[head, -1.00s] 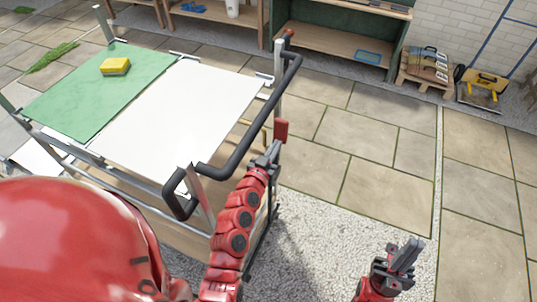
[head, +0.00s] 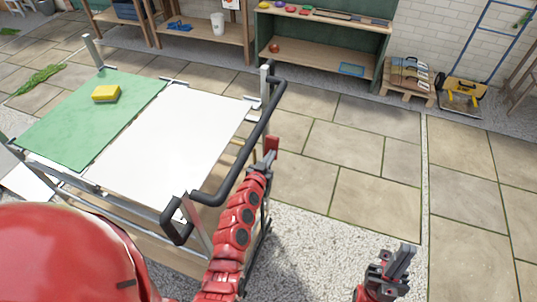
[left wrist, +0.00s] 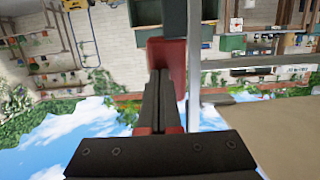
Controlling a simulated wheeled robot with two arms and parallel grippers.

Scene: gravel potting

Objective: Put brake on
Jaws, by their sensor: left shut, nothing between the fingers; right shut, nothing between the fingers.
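The cart (head: 170,83) stands at the left with a white and a green panel on top and a black tubular handle (head: 246,150). A red lever (head: 271,144) shows beside the cart's near right side, below the handle's far end. My left gripper (head: 262,163) is shut and empty, its tips at or just below the lever; I cannot tell if they touch. In the left wrist view a red plate, likely the lever (left wrist: 165,53), stands right at the shut fingertips, beside a grey post (left wrist: 194,70). My right gripper (head: 404,258) is shut and empty, over the gravel.
A yellow sponge (head: 106,93) lies on the green panel. Shelves (head: 330,64) and a pallet (head: 404,93) with bags line the wall at the back. Paved floor (head: 375,200) right of the cart is clear.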

